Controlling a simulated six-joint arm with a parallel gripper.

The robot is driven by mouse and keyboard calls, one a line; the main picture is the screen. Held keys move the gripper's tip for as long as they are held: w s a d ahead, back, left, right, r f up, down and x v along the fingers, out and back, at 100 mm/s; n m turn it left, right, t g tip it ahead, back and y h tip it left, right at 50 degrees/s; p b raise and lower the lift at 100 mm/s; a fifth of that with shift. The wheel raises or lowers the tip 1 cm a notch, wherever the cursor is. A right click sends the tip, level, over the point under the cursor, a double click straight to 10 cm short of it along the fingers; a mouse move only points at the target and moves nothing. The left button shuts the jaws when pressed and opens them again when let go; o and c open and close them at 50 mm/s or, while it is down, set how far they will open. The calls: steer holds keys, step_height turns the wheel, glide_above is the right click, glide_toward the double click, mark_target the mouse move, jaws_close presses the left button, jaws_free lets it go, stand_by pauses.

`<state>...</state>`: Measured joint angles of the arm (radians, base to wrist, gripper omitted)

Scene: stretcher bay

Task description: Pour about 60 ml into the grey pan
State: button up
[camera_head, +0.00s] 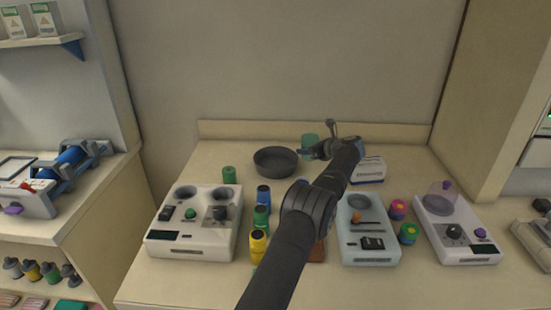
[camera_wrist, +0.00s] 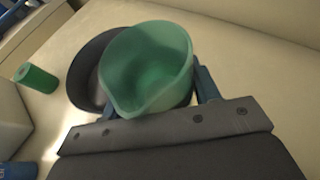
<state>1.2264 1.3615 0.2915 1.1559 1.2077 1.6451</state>
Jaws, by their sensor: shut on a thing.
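The grey pan (camera_head: 274,161) stands at the back of the counter, left of my gripper. In the wrist view the pan (camera_wrist: 84,72) shows partly behind a green translucent jug (camera_wrist: 150,65) with a pouring lip. My gripper (camera_head: 318,150) is shut on this jug, with blue fingers at its sides in the wrist view. In the head view the jug (camera_head: 309,141) is small and partly hidden by the gripper. The jug appears close to the pan's right side; I cannot tell its height above the counter. Its liquid level is unclear.
A white device with round wells (camera_head: 195,225) stands front left. A green cylinder (camera_head: 229,174) is left of the pan. Several coloured jars, a pale device (camera_head: 367,240) and another white device (camera_head: 456,225) fill the front. A white box (camera_head: 369,170) is right of my gripper.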

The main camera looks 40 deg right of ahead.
steer(key=shift+w+a+r+n+g+h, duration=0.2)
steer(key=shift+r+n+g, duration=0.1)
steer(key=shift+r, duration=0.15)
steer(key=shift+w+a+r+n+g+h, duration=0.2)
steer(key=shift+r+g, duration=0.1)
steer(key=shift+r, duration=0.15)
steer(key=shift+w+a+r+n+g+h, duration=0.1)
steer(key=shift+w+a+n+g+h, duration=0.55)
steer(key=shift+g, duration=0.45)
steer(key=shift+w+a+r+n+g+h, duration=0.1)
steer(key=shift+w+a+n+g+h, duration=0.15)
steer(key=shift+n+g+h, duration=0.25)
steer(key=shift+w+a+n+g+h, duration=0.15)
steer(key=shift+a+n+g+h, duration=0.1)
steer(key=shift+g+h, duration=0.35)
steer(key=shift+s+d+r+n+g+h, duration=0.1)
steer(key=shift+r+n+g+h, duration=0.2)
steer(key=shift+r+g+h, duration=0.1)
steer(key=shift+r+n+g+h, duration=0.3)
steer(key=shift+r+g+h, duration=0.1)
steer(key=shift+g+h, duration=0.2)
steer(key=shift+f+n+g+h, duration=0.3)
steer(key=shift+n+g+h, duration=0.1)
steer(key=shift+g+h, duration=0.1)
steer(key=shift+w+a+f+h, duration=0.25)
steer(key=shift+w+a+h, duration=0.1)
steer(key=shift+w+a, duration=0.1)
stand_by(0.6)
